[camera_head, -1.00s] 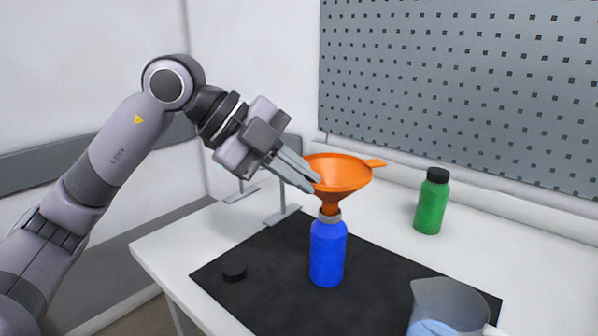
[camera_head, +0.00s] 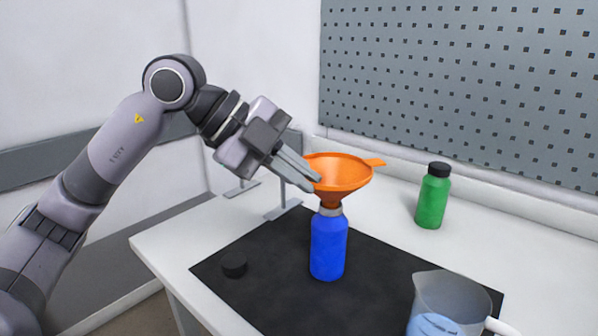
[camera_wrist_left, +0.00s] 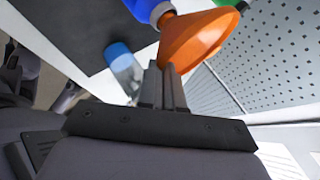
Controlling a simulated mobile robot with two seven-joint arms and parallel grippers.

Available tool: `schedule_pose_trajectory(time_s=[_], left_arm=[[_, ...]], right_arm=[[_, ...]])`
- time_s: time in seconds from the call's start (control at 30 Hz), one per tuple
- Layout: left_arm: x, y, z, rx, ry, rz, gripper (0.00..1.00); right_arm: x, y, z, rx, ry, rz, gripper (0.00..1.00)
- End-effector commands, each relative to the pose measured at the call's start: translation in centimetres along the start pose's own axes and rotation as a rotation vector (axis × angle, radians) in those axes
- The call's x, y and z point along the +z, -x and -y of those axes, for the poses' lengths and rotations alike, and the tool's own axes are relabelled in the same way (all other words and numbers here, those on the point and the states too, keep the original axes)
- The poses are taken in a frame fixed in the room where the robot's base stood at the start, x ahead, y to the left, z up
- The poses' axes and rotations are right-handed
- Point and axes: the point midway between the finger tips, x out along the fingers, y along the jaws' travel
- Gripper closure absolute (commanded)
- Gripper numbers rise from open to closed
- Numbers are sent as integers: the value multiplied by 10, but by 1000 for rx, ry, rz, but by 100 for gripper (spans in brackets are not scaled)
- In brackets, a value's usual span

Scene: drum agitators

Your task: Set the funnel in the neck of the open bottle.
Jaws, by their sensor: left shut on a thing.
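An orange funnel (camera_head: 340,174) sits upright over the blue open bottle (camera_head: 328,247), its spout end at or in the grey neck (camera_head: 329,211). How deep the spout reaches is hidden. My left gripper (camera_head: 314,181) is shut on the funnel's rim at its left side. In the left wrist view the gripper fingers (camera_wrist_left: 163,88) meet the edge of the funnel (camera_wrist_left: 195,40), and part of the blue bottle (camera_wrist_left: 148,8) shows behind it. The bottle stands upright on the black mat (camera_head: 275,262). My right gripper is in neither view.
A black cap (camera_head: 234,265) lies on the mat at the left. A clear jug (camera_head: 452,297) with blue liquid stands at the front right. A green bottle (camera_head: 433,196) with a black cap stands at the back right.

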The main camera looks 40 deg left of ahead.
Motion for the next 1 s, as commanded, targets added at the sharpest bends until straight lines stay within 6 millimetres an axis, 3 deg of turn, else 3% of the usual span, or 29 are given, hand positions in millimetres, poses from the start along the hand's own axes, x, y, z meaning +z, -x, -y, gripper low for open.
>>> schedule_pose_trajectory(time_s=[0.93,1.0], left_arm=[[2,-4,-4,0,0,0,100],[2,-4,-4,0,0,0,75]], right_arm=[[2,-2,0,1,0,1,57],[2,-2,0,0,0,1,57]])
